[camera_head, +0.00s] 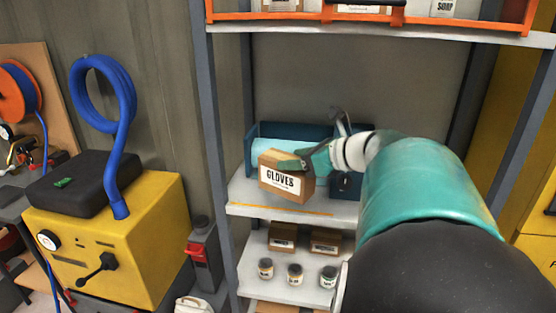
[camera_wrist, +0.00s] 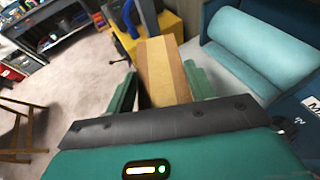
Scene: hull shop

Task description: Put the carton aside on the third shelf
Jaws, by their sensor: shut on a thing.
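The carton (camera_head: 285,178) is a small brown box with a white label reading GLOVES. My gripper (camera_head: 300,161) is shut on it, coming from the right. In the wrist view the carton (camera_wrist: 163,72) sits between the two green fingers, with a lighter tape strip along it. The carton is over the front left part of a grey shelf (camera_head: 245,192), in front of a blue bin (camera_head: 262,132). I cannot tell whether its bottom touches the shelf. My arm hides the right part of this shelf.
The bin holds a light blue roll (camera_wrist: 262,58). A shelf below holds small cartons (camera_head: 283,237) and several jars (camera_head: 295,273). An orange-railed shelf (camera_head: 420,28) is above. A grey upright (camera_head: 212,130) and a yellow machine (camera_head: 110,235) stand left.

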